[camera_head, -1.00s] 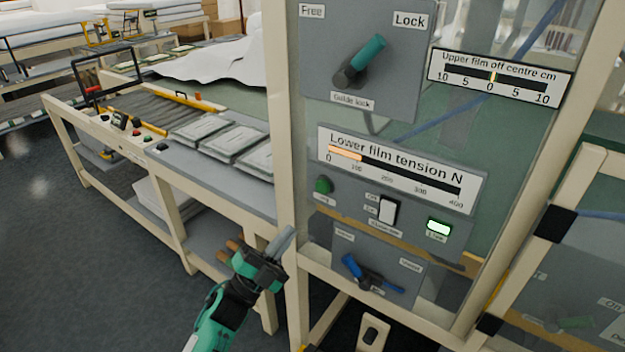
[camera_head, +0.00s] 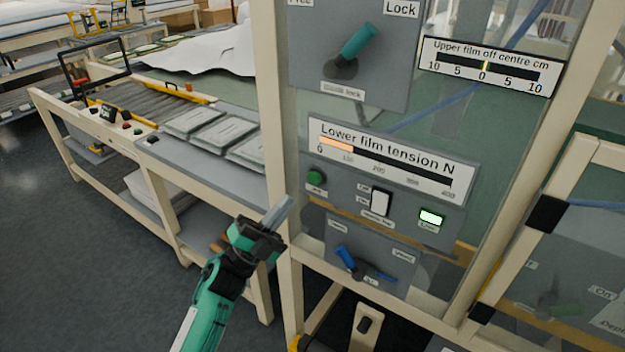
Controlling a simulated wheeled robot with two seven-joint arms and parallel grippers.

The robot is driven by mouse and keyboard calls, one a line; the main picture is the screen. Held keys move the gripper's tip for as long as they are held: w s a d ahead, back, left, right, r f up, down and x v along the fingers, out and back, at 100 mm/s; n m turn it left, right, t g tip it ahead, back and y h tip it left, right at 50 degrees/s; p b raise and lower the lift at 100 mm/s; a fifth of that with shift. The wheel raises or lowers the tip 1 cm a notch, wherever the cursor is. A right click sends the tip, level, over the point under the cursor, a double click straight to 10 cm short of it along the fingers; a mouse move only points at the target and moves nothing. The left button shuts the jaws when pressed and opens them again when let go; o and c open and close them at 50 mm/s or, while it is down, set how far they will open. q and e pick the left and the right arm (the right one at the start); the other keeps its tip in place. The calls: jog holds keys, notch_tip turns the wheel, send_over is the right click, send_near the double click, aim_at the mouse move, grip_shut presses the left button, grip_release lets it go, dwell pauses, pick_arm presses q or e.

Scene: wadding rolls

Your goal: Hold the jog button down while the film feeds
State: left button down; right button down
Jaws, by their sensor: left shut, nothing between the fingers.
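The round green button (camera_head: 316,178) sits at the left of the grey control panel, over a small label too blurred to read. My left gripper (camera_head: 280,212) is shut and empty, its fingers pointing up and right. In the picture its tips are below and left of the green button, apart from it, in front of the cream frame post. The lower film tension gauge (camera_head: 390,160) shows an orange bar to about 100 N. The upper film gauge (camera_head: 487,68) has its mark near 0. My right gripper is not in view.
Beside the button are a white rocker switch (camera_head: 380,202) and a lit green lamp (camera_head: 431,217). A blue lever (camera_head: 346,258) is below and a teal guide lock lever (camera_head: 352,48) above. A cream post (camera_head: 283,120) stands left of the panel. A bench (camera_head: 200,165) with packs stands further left.

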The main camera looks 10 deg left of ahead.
aim_at(314, 178)
pick_arm(q)
jog(key=shift+w+d+b, duration=0.2)
jog(key=shift+w+d, duration=0.15)
jog(key=shift+w, duration=0.55)
jog(key=shift+w+d+b, duration=0.15)
jog(key=shift+w+d, duration=0.15)
jog(key=shift+w, duration=0.6)
jog(key=shift+w+d+b, duration=0.2)
jog(key=shift+w+d, duration=0.15)
jog(key=shift+w, duration=0.55)
jog(key=shift+w, duration=0.1)
jog(key=shift+w+d, duration=0.1)
jog(key=shift+w, duration=0.2)
jog(key=shift+w+d+b, duration=0.15)
jog(key=shift+w+b, duration=0.2)
jog(key=shift+b, duration=0.05)
dwell(0.4)
jog(key=shift+s, duration=0.15)
dwell(3.4)
jog(key=shift+s+a, duration=0.3)
jog(key=shift+s, duration=0.35)
